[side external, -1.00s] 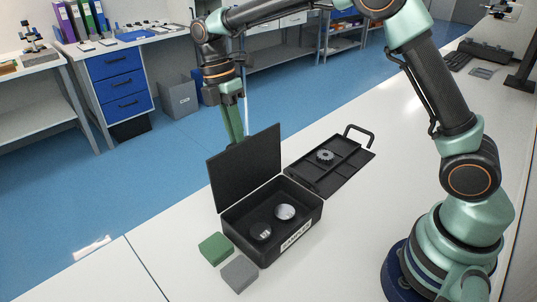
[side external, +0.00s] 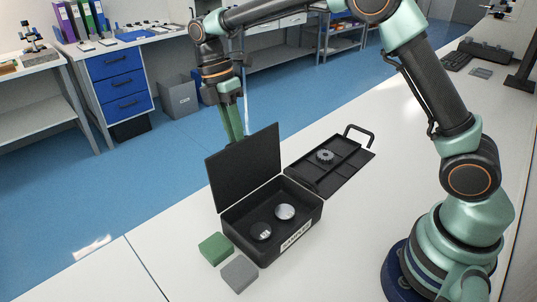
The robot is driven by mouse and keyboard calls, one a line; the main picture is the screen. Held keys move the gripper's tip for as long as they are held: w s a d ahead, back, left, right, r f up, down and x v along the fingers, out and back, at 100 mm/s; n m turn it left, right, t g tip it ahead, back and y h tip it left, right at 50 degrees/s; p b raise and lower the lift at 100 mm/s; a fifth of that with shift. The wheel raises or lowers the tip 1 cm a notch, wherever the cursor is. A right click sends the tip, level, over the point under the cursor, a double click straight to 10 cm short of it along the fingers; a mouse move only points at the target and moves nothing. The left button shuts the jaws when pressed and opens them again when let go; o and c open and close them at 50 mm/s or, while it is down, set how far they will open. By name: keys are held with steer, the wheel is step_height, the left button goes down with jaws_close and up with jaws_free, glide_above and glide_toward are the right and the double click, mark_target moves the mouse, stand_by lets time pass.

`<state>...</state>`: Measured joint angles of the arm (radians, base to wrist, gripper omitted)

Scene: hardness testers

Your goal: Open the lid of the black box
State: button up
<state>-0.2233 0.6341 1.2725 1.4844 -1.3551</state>
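The black box (side external: 288,232) stands on the white bench with a white label on its front. Its black lid (side external: 243,167) is up, standing steeply at the box's back left edge. Two round metal discs lie inside, one bright (side external: 285,212) and one darker (side external: 260,231). My gripper (side external: 236,138) points down just behind the lid's top edge. Its green fingers look close together, but their tips are hidden by the lid. I cannot tell whether they touch it or hold anything.
A black tray (side external: 308,180) with a handle and a gear (side external: 325,156) lies behind the box. A green block (side external: 216,248) and a grey block (side external: 239,273) lie in front at left. The bench at right is clear up to my base.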

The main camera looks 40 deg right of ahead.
steer(key=v, duration=0.5)
steer(key=shift+w, duration=0.1)
stand_by(0.7)
stand_by(0.3)
step_height(320, 180, up, 4)
stand_by(0.5)
